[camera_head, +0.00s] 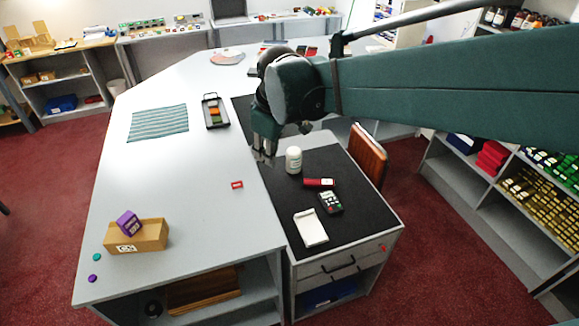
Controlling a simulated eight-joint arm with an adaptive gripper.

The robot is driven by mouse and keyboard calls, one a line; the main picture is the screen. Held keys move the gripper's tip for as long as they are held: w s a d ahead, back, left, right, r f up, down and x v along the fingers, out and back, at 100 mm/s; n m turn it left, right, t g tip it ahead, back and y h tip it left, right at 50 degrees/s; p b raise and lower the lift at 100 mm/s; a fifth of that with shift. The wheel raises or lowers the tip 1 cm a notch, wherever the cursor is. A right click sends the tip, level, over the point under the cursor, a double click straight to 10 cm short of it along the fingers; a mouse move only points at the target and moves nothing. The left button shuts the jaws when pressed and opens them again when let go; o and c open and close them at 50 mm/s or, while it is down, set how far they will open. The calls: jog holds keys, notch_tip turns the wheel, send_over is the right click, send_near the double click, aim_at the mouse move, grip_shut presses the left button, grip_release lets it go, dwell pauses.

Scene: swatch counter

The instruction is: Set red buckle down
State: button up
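A small red rectangular buckle (237,185), pale in the middle, lies flat on the pale counter (190,190) near its right edge. My gripper (263,156) points down above the counter's right edge, beyond and slightly right of the buckle in the picture. It looks apart from the buckle. Its fingers are small and dark here, so I cannot tell how far apart they are. I see nothing clearly held between them.
A white jar (293,160), a red roll (319,182), a card terminal (330,203) and a white pad (310,228) sit on the black mat. The counter's middle is clear.

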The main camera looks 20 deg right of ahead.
jog(key=s+d+m+t, duration=0.1)
jog(key=s+m, duration=0.3)
jog(key=s, duration=0.5)
jog(key=s+d+f+m+t, duration=0.1)
jog(key=s+d+m+t, duration=0.1)
jog(key=s, duration=0.8)
jog(key=d+m, duration=0.1)
jog(key=m, duration=0.1)
jog(key=shift+d+f+m, duration=0.2)
jog(key=shift+f+m, duration=0.1)
jog(key=shift+f, duration=0.15)
notch_tip(320, 180, down, 10)
jog(key=b, duration=1)
jog(key=shift+f+b, duration=0.15)
jog(key=shift+b, duration=0.2)
